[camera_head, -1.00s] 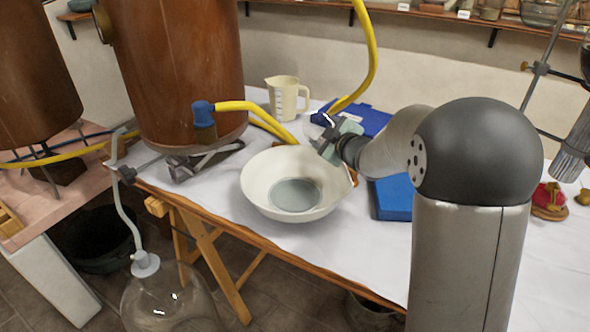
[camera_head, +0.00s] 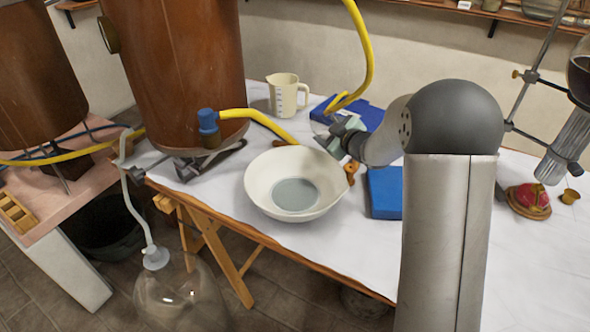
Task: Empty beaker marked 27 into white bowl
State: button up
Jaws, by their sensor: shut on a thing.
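The white bowl (camera_head: 262,178) stands upright on the white-covered table, left of my arm. A flat grey pool of liquid (camera_head: 295,194) lies in its bottom. My gripper (camera_head: 338,134) is just beyond the bowl's right back rim and above the table. It is shut on a small, pale grey-green vessel (camera_head: 349,124), which I take to be the beaker. The jaws and wrist hide much of it, and no number can be read. I cannot tell its tilt or whether anything is in it.
A cream measuring jug (camera_head: 284,95) stands behind the bowl. Blue books (camera_head: 384,193) lie right of it. A large copper vessel (camera_head: 180,70) with a yellow hose (camera_head: 262,121) stands at left. A glass flask on a stand (camera_head: 565,145) and a red object (camera_head: 532,198) are at right.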

jog(key=shift+w+d+r+m+g+p, duration=0.15)
jog(key=shift+w+d+m+g+p, duration=0.3)
jog(key=shift+p, duration=1.5)
jog(key=shift+w+p, duration=0.2)
jog(key=shift+p, duration=0.15)
jog(key=shift+p, duration=0.3)
jog(key=p, duration=0.2)
jog(key=shift+w+d+m+p, duration=0.2)
jog(key=shift+m+p, duration=0.1)
jog(key=shift+m, duration=0.05)
jog(key=shift+g+p, duration=0.25)
jog(key=shift+p, duration=0.1)
jog(key=shift+w+d+p, duration=0.1)
jog(key=shift+w+p, duration=0.05)
jog(key=shift+p, duration=0.25)
jog(key=shift+w+d+m+p, duration=0.2)
jog(key=shift+m+p, duration=0.2)
jog(key=shift+p, duration=0.75)
jog(key=shift+w+g+y+p, duration=0.1)
jog(key=shift+g+y+p, duration=0.2)
jog(key=shift+g+p, duration=0.15)
